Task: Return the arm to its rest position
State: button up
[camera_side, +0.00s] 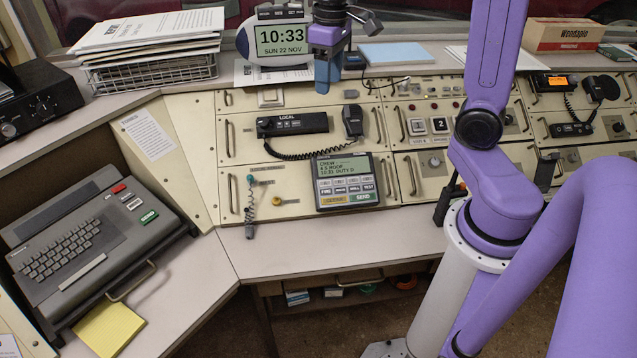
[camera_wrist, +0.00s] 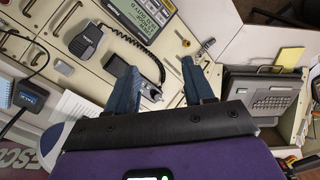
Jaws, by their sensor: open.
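My gripper (camera_side: 327,82) hangs at the top middle of the side view, in front of the upper shelf and just right of the digital clock (camera_side: 281,41). Its blue fingers point down over the cream console (camera_side: 290,100). In the wrist view my gripper (camera_wrist: 158,78) shows its two fingers spread apart, with nothing held between them. The purple arm reaches in from the right of the side view, and its forearm runs up out of the picture.
Below are a LOCAL radio unit (camera_side: 292,124) with a coiled-cord handset (camera_side: 353,120) and a keypad panel (camera_side: 346,182). A grey keyboard terminal (camera_side: 90,240) and yellow pad (camera_side: 108,328) stand left. A wire tray (camera_side: 150,73) holds papers. The front desktop (camera_side: 320,245) is clear.

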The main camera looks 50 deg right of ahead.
jog(key=s+a+f+n, duration=0.2)
jog(key=s+a+n, duration=0.1)
jog(key=s, duration=0.4)
jog(key=s+a+f+n, duration=0.2)
jog(key=s+a+n, duration=0.1)
jog(key=s, duration=0.5)
jog(key=s+a+f+n, duration=0.2)
jog(key=s+a+n, duration=0.2)
jog(key=s, duration=0.3)
jog(key=shift+s+a+f, duration=0.2)
jog(key=shift+s+f, duration=0.05)
jog(key=shift+s, duration=0.15)
